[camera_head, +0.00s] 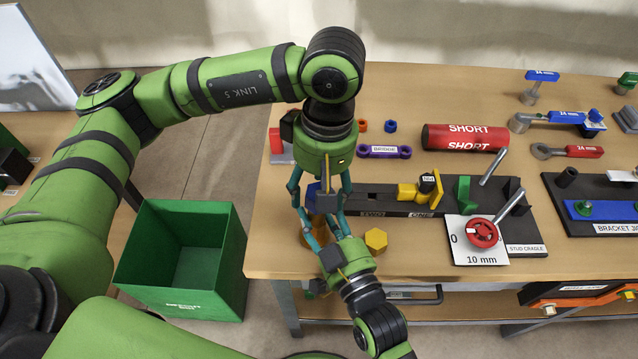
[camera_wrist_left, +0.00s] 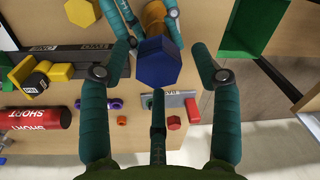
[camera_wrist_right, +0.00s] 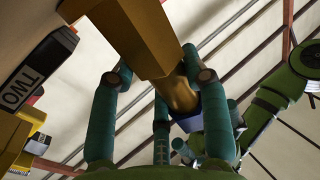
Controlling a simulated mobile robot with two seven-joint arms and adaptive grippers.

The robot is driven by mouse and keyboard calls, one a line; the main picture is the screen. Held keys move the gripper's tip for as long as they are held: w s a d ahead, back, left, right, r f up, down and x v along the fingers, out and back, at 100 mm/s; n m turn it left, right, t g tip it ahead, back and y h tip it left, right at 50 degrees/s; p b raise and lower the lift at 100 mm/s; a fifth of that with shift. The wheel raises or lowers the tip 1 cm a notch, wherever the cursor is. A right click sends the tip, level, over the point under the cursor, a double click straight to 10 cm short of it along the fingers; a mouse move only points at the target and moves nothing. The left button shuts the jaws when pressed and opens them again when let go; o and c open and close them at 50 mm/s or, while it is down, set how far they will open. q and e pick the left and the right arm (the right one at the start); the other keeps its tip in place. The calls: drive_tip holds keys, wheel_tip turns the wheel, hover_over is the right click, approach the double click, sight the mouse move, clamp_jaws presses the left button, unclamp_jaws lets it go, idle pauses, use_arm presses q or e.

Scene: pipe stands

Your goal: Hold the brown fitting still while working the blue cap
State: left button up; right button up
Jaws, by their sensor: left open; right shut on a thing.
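The brown fitting (camera_wrist_right: 128,35) has a large hexagonal body and a narrower round neck. My right gripper (camera_head: 322,214) has its fingers on either side of the fitting and is shut on it. The blue hexagonal cap (camera_wrist_left: 160,63) sits at the end of the fitting's neck; it also shows in the right wrist view (camera_wrist_right: 188,117), partly hidden. My left gripper (camera_wrist_left: 160,52) is open, with its fingers spread on both sides of the cap and gaps visible. In the head view the cap (camera_head: 313,196) is partly covered by my left gripper.
A dark base marked ONE and TWO (camera_head: 392,207) holds a yellow fitting (camera_head: 407,192). A loose yellow hexagon (camera_head: 376,240) lies nearby. A red SHORT cylinder (camera_head: 465,137) and a purple wrench (camera_head: 384,152) lie behind. A green bin (camera_head: 185,296) stands left of the table; the stud cradle is right.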

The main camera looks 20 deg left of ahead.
use_arm(q)
drive_tip(key=n, duration=0.3)
drive_tip(key=shift+n, duration=0.4)
use_arm(e)
drive_tip(key=shift+f, duration=0.4)
use_arm(q)
drive_tip(key=shift+w+d, duration=0.1)
clamp_jaws()
